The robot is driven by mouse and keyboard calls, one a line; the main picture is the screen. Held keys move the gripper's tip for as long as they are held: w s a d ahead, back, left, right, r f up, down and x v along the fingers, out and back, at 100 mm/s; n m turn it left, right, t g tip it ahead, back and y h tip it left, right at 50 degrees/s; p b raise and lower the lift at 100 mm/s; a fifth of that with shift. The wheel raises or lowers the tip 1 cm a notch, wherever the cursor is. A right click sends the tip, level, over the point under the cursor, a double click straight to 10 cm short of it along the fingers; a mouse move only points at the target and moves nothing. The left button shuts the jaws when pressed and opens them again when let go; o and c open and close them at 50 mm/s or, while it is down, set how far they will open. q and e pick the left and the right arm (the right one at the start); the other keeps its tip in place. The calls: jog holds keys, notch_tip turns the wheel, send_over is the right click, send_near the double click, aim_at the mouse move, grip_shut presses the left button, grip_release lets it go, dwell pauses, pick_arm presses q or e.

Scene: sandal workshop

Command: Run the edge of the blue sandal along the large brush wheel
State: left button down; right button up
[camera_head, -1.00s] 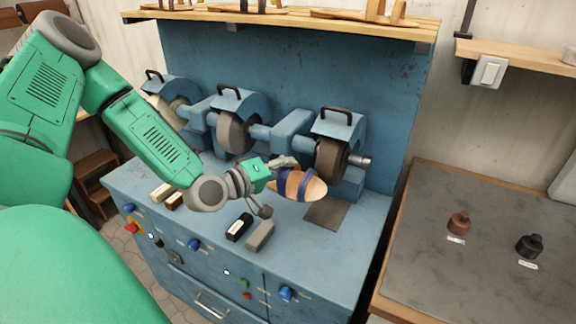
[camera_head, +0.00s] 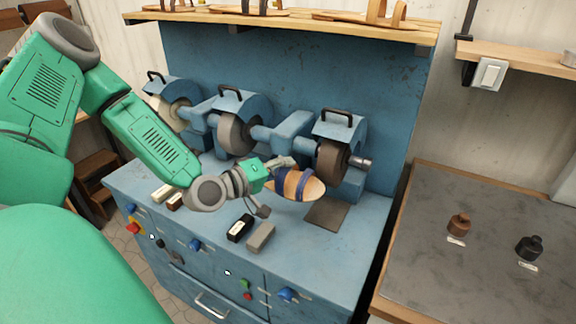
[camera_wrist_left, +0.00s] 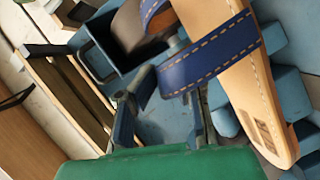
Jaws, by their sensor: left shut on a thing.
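My left gripper (camera_head: 275,174) is shut on the blue sandal (camera_head: 310,187), which has a tan sole and blue straps. It holds the sandal above the blue bench, just in front of the right-hand dark brown wheel (camera_head: 331,160), which looks like the large brush wheel. In the head view the sandal overlaps the wheel's lower front; I cannot tell if they touch. In the left wrist view the sandal's sole (camera_wrist_left: 213,17) and stitched blue strap (camera_wrist_left: 221,58) fill the upper right and partly hide the fingers. My right gripper is not in view.
A grey-brown wheel (camera_head: 235,134) and a paler wheel (camera_head: 174,114) stand to the left on the same machine. Several small blocks, such as a black one (camera_head: 240,228), lie on the bench (camera_head: 335,250). A grey-topped table (camera_head: 490,290) with two small brown and black objects stands at right.

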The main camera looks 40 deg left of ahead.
aim_at(282, 182)
pick_arm(q)
jog(key=shift+s+a, duration=0.1)
jog(key=shift+a, duration=0.25)
jog(key=shift+w+r, duration=0.1)
jog(key=shift+w, duration=0.15)
dwell(1.1)
jog(key=shift+s, duration=0.1)
dwell(0.8)
jog(key=shift+s+d+f+p, duration=0.1)
jog(key=shift+s+p, duration=0.05)
jog(key=shift+s, duration=0.2)
jog(key=shift+s+d+f+p, duration=0.1)
jog(key=shift+s+p, duration=0.05)
jog(key=shift+s, duration=0.2)
jog(key=shift+s+d+f, duration=0.2)
jog(key=shift+s+f, duration=0.05)
jog(key=shift+s, duration=0.7)
jog(key=shift+s+d+f, duration=0.2)
jog(key=shift+s+f, duration=0.05)
jog(key=shift+s, duration=0.7)
jog(key=shift+s+d+f, duration=0.2)
jog(key=shift+s+f, duration=0.05)
jog(key=shift+s, duration=0.7)
